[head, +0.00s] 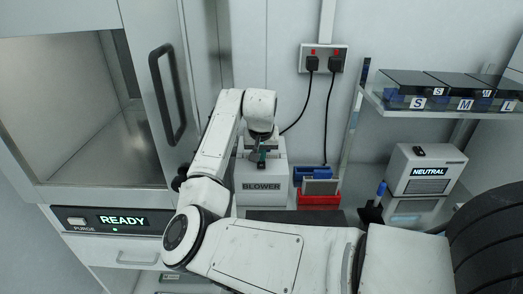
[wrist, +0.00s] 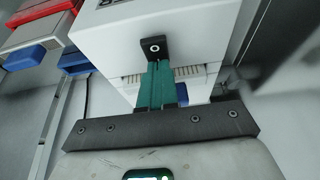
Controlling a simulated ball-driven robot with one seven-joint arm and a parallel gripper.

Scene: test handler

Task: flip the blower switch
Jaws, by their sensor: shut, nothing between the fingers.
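The blower (head: 263,187) is a light grey box labelled BLOWER, standing on the bench at the picture's middle; its pale casing fills much of the wrist view (wrist: 200,30). A small black block with a white ring (wrist: 154,48), which looks like its switch, sits on the casing. My gripper (head: 262,160) is at the top of the blower in the head view. Its teal fingers (wrist: 156,68) are shut and empty, with their tips at the lower edge of the black block. I cannot tell whether they touch it or which way the switch is set.
Blue and red bins (head: 318,197) stand just right of the blower. A power outlet (head: 323,57) with two hanging black cords is on the wall behind. A box labelled NEUTRAL (head: 428,171) and a shelf (head: 440,112) with lidded bins are at the right. A READY cabinet (head: 60,190) is at the left.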

